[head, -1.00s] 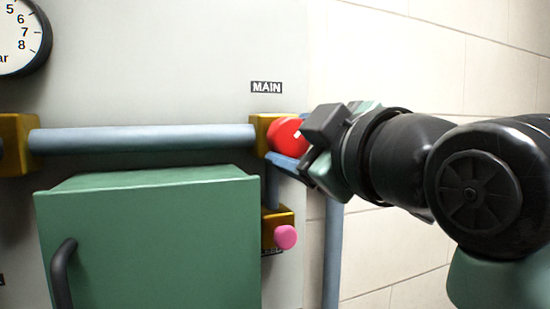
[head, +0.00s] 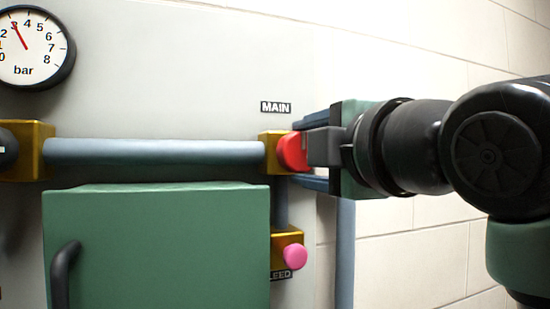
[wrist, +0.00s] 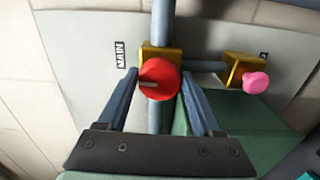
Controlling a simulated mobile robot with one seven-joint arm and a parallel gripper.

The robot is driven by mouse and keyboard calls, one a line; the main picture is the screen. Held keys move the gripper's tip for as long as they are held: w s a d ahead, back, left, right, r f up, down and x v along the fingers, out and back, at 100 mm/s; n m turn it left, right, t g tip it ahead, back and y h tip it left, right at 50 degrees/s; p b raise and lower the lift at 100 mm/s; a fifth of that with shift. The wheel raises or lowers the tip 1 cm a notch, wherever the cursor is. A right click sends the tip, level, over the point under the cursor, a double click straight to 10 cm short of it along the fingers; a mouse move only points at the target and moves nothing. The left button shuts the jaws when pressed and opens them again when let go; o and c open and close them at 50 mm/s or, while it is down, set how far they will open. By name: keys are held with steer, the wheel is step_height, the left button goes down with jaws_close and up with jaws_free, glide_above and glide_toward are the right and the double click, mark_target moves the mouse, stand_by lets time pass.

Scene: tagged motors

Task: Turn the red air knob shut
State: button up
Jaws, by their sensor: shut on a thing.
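The red knob (head: 291,152) sits on the right face of a brass block (head: 273,140) under the MAIN label (head: 276,107). In the wrist view the red knob (wrist: 163,74) is round, with a pale mark at its left side. My gripper (wrist: 160,73) has its two blue fingers on either side of the knob and is shut on it. In the head view my gripper (head: 299,153) reaches in from the right, with one finger above the knob and one below. The gripper body partly hides the knob there.
A pink knob (head: 295,256) on a lower brass block sits close below. A green cabinet (head: 155,245) with a dark handle stands below the grey pipe (head: 150,152). The gauge (head: 33,48) needle points near 3 bar. A pale brick wall (head: 430,60) is at right.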

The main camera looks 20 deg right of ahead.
stand_by(0.4)
steer(key=o, duration=1.4)
steer(key=shift+c, duration=0.2)
